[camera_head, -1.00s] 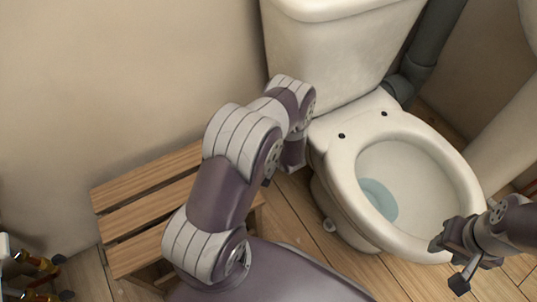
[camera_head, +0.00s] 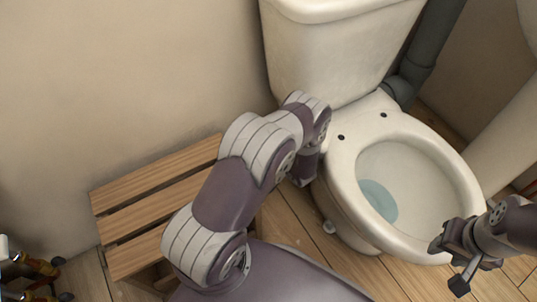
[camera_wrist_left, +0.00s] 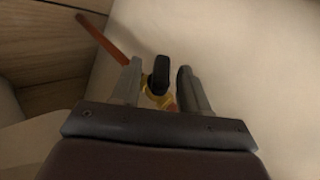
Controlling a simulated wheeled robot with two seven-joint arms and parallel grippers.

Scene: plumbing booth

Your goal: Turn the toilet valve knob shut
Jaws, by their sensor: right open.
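In the left wrist view a black valve knob (camera_wrist_left: 161,75) on a brass valve body (camera_wrist_left: 158,98) lies between the two fingers of my left gripper (camera_wrist_left: 160,85). The fingers are apart, with a gap clearest on the right side of the knob; whether the left finger touches it I cannot tell. In the head view the valve and my left gripper are hidden behind my left arm and the toilet (camera_head: 345,215). My right gripper (camera_head: 450,266) is open and empty, in front of the toilet bowl's right front rim.
A reddish-brown pipe (camera_wrist_left: 100,38) runs from the valve to the upper left in the wrist view. A slatted wooden stool (camera_head: 130,220) stands left of my left arm. A grey drain pipe (camera_head: 432,50) rises behind the toilet. Bare wall (camera_head: 130,80) fills the left back.

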